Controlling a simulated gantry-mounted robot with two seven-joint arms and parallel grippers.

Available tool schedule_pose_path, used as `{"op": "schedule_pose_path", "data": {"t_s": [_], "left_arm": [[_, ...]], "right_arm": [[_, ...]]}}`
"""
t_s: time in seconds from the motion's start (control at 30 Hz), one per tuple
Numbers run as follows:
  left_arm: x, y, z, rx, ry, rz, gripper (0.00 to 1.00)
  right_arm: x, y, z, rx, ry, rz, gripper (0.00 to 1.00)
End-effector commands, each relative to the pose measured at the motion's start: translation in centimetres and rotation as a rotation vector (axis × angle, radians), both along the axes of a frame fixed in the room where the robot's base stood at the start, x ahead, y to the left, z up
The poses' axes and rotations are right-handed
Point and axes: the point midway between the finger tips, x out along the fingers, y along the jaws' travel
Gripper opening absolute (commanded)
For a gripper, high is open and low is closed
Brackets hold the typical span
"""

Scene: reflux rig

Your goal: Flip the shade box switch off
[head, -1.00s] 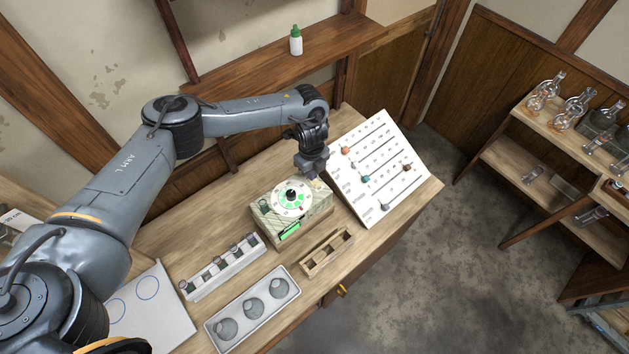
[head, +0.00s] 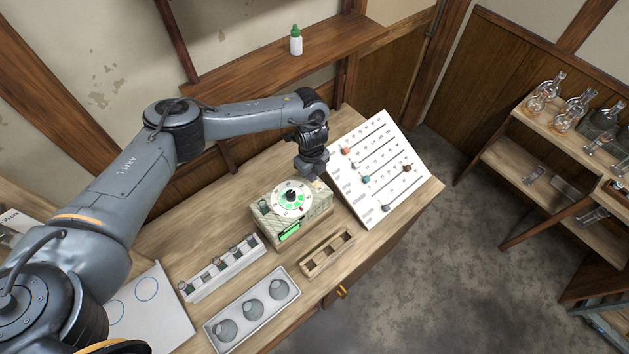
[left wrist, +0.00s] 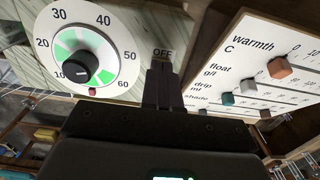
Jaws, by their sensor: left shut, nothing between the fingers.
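The shade box (head: 307,229) stands on the bench, a pale green-streaked box with a white dial (head: 291,197) on top and a lit green panel (head: 291,230) on its front. In the left wrist view the dial (left wrist: 84,50) shows a black knob and numbers from 10 to 60. An OFF label (left wrist: 162,53) shows just past my fingertips; the switch itself is hidden by the fingers. My left gripper (head: 317,181) is shut and empty, at the box's back right corner. Its fingers (left wrist: 162,68) are together at the label; I cannot tell whether they touch the switch.
A white sloped slider board (head: 385,150) stands close to the right of the gripper. In front are a wooden rack (head: 328,252), a white tray with round grey pieces (head: 222,334) and a rack of small vials (head: 222,268). A bottle (head: 296,41) stands on the shelf above.

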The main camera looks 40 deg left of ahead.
Motion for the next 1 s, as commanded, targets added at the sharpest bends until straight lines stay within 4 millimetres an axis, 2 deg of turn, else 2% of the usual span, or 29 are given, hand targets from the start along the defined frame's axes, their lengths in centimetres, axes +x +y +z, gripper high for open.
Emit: {"op": "schedule_pose_path", "data": {"t_s": [0.8, 1.0], "left_arm": [[0.0, 0.0, 6.4, 0.0, 0.0, 0.0, 0.0], [0.0, 0.0, 6.9, 0.0, 0.0, 0.0, 0.0]], "right_arm": [[0.0, 0.2, 6.0, 0.01, -0.001, -0.006, 0.43], [0.0, 0.2, 6.4, 0.01, -0.001, -0.006, 0.43]]}}
